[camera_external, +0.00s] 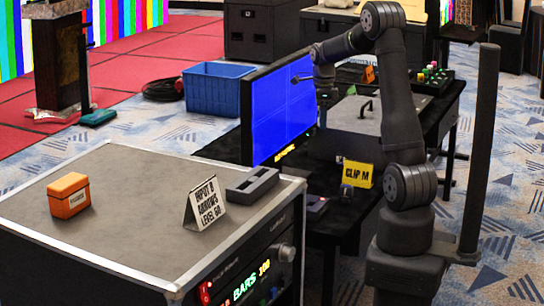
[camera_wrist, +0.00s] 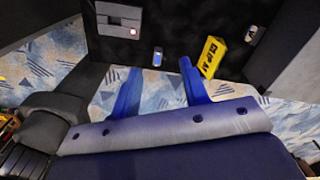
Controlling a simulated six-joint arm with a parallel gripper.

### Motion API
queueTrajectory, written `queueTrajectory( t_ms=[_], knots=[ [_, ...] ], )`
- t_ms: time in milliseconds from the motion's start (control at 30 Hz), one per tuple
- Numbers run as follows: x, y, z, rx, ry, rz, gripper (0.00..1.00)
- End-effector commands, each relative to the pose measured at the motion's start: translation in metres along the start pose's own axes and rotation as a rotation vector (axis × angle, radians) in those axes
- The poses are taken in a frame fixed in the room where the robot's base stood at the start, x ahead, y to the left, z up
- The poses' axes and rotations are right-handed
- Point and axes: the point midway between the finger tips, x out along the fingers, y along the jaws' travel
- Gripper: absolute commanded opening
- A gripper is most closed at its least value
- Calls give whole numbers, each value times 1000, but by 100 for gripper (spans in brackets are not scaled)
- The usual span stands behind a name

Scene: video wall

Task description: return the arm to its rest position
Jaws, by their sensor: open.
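My gripper (camera_wrist: 160,66) is open in the wrist view, its two blue-lit fingers spread apart with nothing between them. Floor and a dark desk show beyond the fingers. In the camera_external view my arm (camera_external: 404,115) rises from its base at the lower right and bends over at the top toward the left. Its wrist end (camera_external: 325,72) hangs beside the upper right edge of the monitor (camera_external: 283,115), which shows a blue screen. The fingers are hard to make out there; whether they touch the monitor cannot be told.
A yellow CLIP M sign (camera_external: 358,173) stands on the black desk (camera_external: 335,215); it also shows in the wrist view (camera_wrist: 210,57). The grey-topped case (camera_external: 130,215) at front left carries an orange box (camera_external: 69,195) and a white sign (camera_external: 205,204). A dark post (camera_external: 480,150) stands right of my arm.

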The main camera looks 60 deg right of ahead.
Motion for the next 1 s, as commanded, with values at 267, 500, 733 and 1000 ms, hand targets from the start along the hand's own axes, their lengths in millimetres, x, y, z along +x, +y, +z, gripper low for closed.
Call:
queueTrajectory(
  t_ms=[267,500,733,1000],
  knots=[
    [-21,47,28,-96,-1,-1,41],
    [-38,87,48,-184,-1,-1,41],
    [-54,125,66,-272,-1,-2,41],
    [-75,171,86,-382,-1,-1,41]
  ],
)
